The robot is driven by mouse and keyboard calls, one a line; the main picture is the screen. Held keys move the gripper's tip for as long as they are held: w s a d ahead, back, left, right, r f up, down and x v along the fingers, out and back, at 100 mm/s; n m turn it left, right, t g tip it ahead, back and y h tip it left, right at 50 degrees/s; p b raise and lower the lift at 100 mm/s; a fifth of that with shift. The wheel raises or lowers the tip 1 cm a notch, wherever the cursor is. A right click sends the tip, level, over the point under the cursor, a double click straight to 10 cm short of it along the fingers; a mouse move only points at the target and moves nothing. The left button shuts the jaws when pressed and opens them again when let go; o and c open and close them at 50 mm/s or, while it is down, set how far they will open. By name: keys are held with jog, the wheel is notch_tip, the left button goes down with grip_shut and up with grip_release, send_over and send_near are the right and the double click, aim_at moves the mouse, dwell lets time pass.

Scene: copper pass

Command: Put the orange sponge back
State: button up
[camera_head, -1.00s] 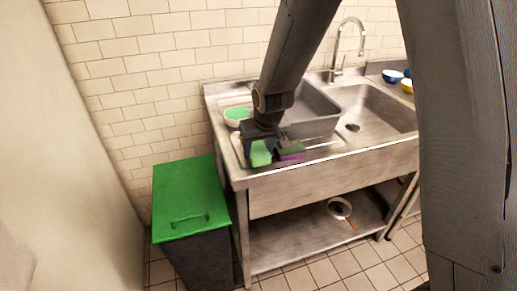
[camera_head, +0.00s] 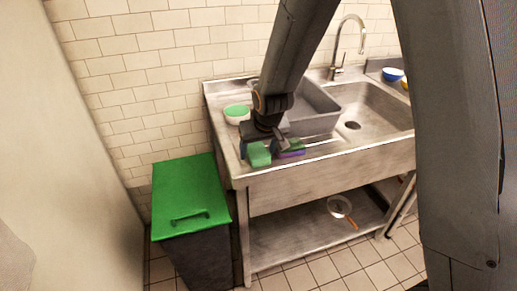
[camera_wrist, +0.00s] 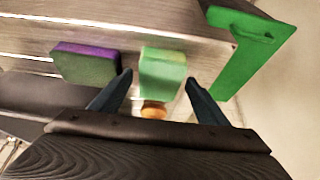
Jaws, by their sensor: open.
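A sponge with a green face (camera_head: 257,154) stands near the front left corner of the drainboard; in the wrist view the light green block (camera_wrist: 162,72) lies between my fingers. No orange face shows on it. A small orange-brown rounded thing (camera_wrist: 153,110) shows just below it in the wrist view; I cannot tell what it is. A purple sponge with a green face (camera_head: 291,149) is just to its right in the head view, and left in the wrist view (camera_wrist: 85,63). My gripper (camera_wrist: 160,78) is open, one finger each side of the light green block.
A white bowl with a green top (camera_head: 237,117) stands behind on the drainboard (camera_head: 225,91). A green-lidded bin (camera_head: 185,190) stands left. A pan (camera_head: 340,207) lies on the lower shelf.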

jog(key=shift+r+p, duration=0.3)
jog(key=shift+r, duration=0.2)
jog(key=b+v, duration=0.3)
jog(key=v, duration=0.8)
jog(key=s+d+f+m+g, duration=0.1)
jog(key=s+d+f+g, duration=0.1)
jog(key=s+d+f, duration=0.2)
jog(key=s+d+f+m+g+h, duration=0.1)
jog(key=s+d+f, duration=0.3)
jog(key=s+d, duration=0.7)
jog(key=shift+s+d+f+m+g, duration=0.35)
jog(key=shift+s+m, duration=0.25)
jog(key=shift+s, duration=0.55)
